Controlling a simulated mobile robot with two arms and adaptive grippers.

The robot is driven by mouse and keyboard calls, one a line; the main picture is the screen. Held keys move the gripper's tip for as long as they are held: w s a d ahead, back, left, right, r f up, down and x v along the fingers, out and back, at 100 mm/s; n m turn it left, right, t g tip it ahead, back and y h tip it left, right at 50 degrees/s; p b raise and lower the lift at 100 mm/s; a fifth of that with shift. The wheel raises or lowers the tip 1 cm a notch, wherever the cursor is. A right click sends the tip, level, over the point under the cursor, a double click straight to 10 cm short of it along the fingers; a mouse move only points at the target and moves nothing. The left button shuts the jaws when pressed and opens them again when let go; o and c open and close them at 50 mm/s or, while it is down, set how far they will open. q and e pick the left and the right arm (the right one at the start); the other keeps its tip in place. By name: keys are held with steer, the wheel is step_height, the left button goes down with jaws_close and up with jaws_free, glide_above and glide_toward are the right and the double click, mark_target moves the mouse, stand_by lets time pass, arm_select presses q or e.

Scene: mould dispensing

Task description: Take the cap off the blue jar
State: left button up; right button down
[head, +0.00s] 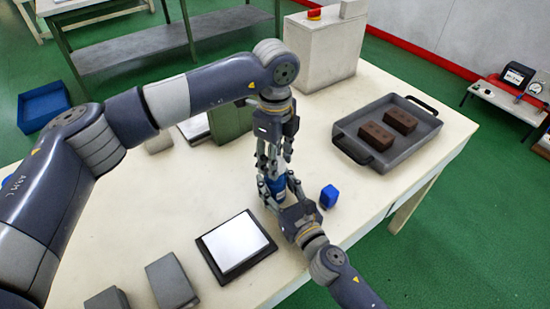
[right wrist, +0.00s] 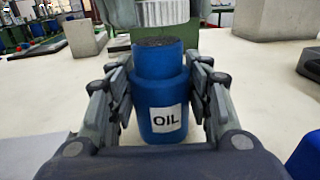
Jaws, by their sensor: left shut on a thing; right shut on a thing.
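The blue jar (right wrist: 160,95) with a white "OIL" label stands upright on the table between the fingers of my right gripper (right wrist: 160,100), which is shut on it. The jar also shows partly in the head view (head: 276,187). A pale ridged cap (right wrist: 163,13) is above the jar's dark-topped neck, with a visible gap between them. My left gripper (head: 272,168) points down right above the jar and is shut on the cap. In the head view the cap is mostly hidden by the fingers.
A small blue object (head: 328,196) stands right of the jar. A dark tray (head: 383,160) with two brown blocks (head: 400,120) is further right. A white-topped plate (head: 236,246) lies front left. Grey blocks (head: 170,283) stand near the front edge. A green block (right wrist: 119,45) is behind the jar.

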arm_select(q)
steer(key=shift+r, duration=2)
arm_select(e)
steer(key=c, duration=0.7)
jaws_free()
